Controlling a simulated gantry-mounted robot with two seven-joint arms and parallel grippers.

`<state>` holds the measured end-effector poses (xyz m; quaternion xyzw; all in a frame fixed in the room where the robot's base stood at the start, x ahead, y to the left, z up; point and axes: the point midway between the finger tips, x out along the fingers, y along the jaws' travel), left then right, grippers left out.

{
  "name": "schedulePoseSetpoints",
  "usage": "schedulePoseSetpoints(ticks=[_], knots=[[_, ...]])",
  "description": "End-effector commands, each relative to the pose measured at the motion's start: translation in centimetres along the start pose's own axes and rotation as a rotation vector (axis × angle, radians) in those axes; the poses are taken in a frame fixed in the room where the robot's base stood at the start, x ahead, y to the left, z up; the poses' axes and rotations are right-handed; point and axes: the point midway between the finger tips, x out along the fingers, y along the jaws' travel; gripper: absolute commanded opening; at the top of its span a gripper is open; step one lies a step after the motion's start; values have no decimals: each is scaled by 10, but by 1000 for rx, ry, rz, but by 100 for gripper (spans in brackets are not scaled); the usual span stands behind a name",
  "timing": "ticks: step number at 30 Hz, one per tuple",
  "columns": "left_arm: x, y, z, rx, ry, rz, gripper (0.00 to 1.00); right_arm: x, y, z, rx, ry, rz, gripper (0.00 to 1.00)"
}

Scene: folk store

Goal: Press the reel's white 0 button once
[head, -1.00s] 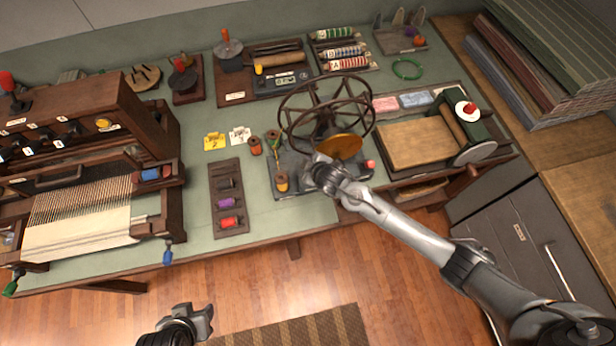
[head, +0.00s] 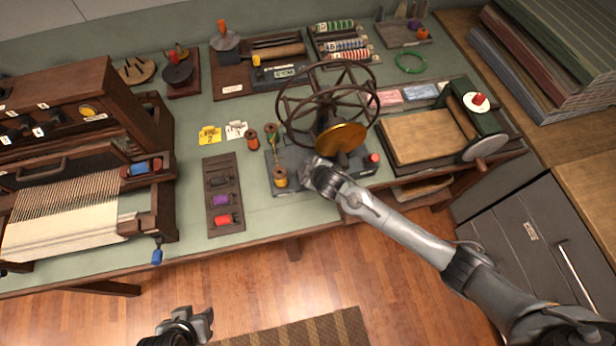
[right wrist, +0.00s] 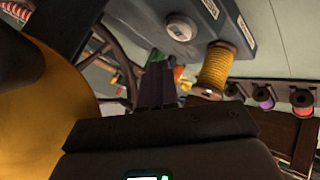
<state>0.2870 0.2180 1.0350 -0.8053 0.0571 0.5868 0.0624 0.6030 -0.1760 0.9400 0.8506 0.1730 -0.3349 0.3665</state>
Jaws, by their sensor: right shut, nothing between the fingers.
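The reel (head: 342,104) is a dark spoked wheel with an orange-gold disc on a grey base (head: 287,158). In the right wrist view, a round pale button (right wrist: 180,27) sits on the grey base; I cannot read a mark on it. My right gripper (head: 314,174) is shut and empty at the front of the base, below the disc. Its dark fingers (right wrist: 157,82) point toward the button, apart from it in the picture; the exact gap is unclear. In the head view, the button cannot be made out near the gripper. My left gripper (head: 207,321) is low, off the table front.
A yellow-wound spool (head: 280,178) stands close left of the right gripper. A red knob (head: 374,158) is on the base's right. A spool tray (head: 208,232) lies left, a loom (head: 80,190) farther left. A board with a roller (head: 430,138) stands right.

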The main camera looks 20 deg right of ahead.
Motion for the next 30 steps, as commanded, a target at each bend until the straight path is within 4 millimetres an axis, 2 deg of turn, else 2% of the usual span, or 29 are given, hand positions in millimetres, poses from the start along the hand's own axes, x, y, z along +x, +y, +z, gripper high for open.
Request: schedulePoseSetpoints(ticks=[1, 7, 30], knots=[[6, 0, 2, 2, 0, -1, 43, 6, -4, 4, 0, 0, -1, 0], [12, -1, 4, 6, 0, -5, 43, 13, -10, 10, 0, -1, 0, 0], [11, 2, 3, -6, 3, 5, 43, 14, -10, 10, 0, 0, -1, 0]])
